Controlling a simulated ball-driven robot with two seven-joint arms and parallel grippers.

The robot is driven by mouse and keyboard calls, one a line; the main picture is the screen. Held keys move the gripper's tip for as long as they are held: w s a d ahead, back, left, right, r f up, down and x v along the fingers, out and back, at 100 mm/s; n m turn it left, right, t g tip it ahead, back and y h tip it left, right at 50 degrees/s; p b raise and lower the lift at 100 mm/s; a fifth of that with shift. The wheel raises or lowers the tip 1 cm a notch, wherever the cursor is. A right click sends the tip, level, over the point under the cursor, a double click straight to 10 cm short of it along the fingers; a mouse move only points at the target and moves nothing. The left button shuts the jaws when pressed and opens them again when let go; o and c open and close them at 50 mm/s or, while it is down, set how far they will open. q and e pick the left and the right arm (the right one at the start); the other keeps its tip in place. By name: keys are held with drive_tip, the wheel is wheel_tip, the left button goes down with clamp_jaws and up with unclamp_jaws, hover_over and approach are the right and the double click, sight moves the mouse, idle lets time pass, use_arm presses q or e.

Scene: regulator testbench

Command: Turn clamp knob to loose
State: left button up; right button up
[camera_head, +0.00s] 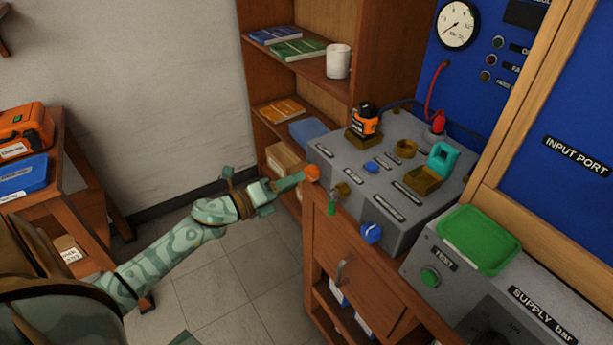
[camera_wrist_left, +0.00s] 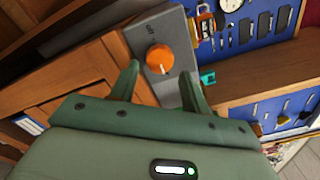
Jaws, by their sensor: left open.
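An orange round knob (camera_head: 312,173) sits on the left end face of the grey testbench unit (camera_head: 325,148). The orange knob (camera_wrist_left: 160,58) also shows in the left wrist view, with a light pointer mark at its lower edge. My left gripper (camera_head: 288,184) is just left of the orange knob in the head view. In the left wrist view my left gripper (camera_wrist_left: 164,80) is open and empty, its fingers apart with the knob ahead between them. I cannot tell whether a finger touches it. My right gripper is not in view.
A blue knob (camera_head: 371,233) and a small brass fitting (camera_head: 342,190) are on the unit's front. An orange and black device (camera_head: 365,120) stands on top. A green tray (camera_head: 478,238) lies on the supply box at right. A wooden shelf (camera_head: 300,65) stands behind.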

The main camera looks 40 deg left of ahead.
sight(308, 175)
use_arm(q)
drive_tip(key=shift+x, duration=2.3)
drive_tip(key=c, duration=0.7)
